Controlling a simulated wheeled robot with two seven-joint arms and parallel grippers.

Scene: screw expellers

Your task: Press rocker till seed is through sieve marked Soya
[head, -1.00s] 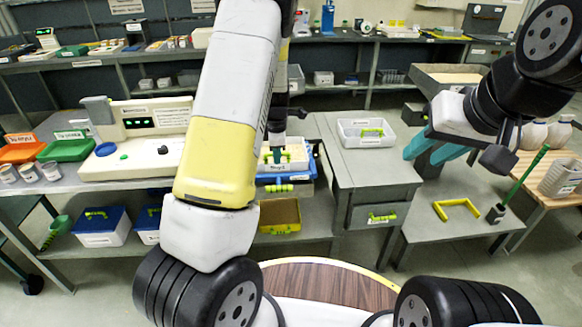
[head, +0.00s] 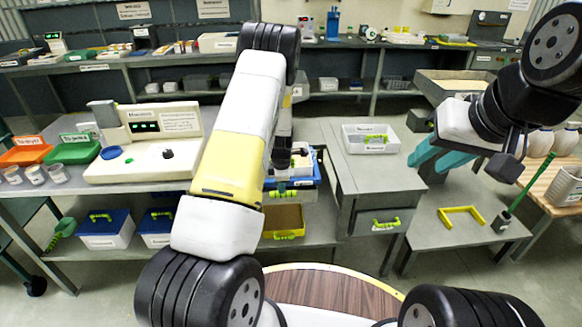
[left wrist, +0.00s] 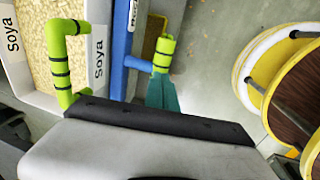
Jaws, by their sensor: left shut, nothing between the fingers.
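In the left wrist view, a white-rimmed box marked Soya (left wrist: 99,62) holds yellowish grain, with a bent green handle (left wrist: 62,60) beside it. A blue frame (left wrist: 122,50) with a short green grip (left wrist: 163,55) stands to its right; I cannot tell for sure whether this is the rocker. My left gripper's teal fingers (left wrist: 163,95) are shut and empty, just below the green grip in the picture; I cannot tell if they touch. In the head view, the blue frame (head: 317,170) is partly hidden behind my left arm. My right gripper (head: 436,156) is open and empty.
A grey cabinet (head: 385,180) bearing a white tray (head: 349,148) stands right of the frame. A white console (head: 135,165) is on the bench to the left. A yellow bracket (head: 461,212) lies at right.

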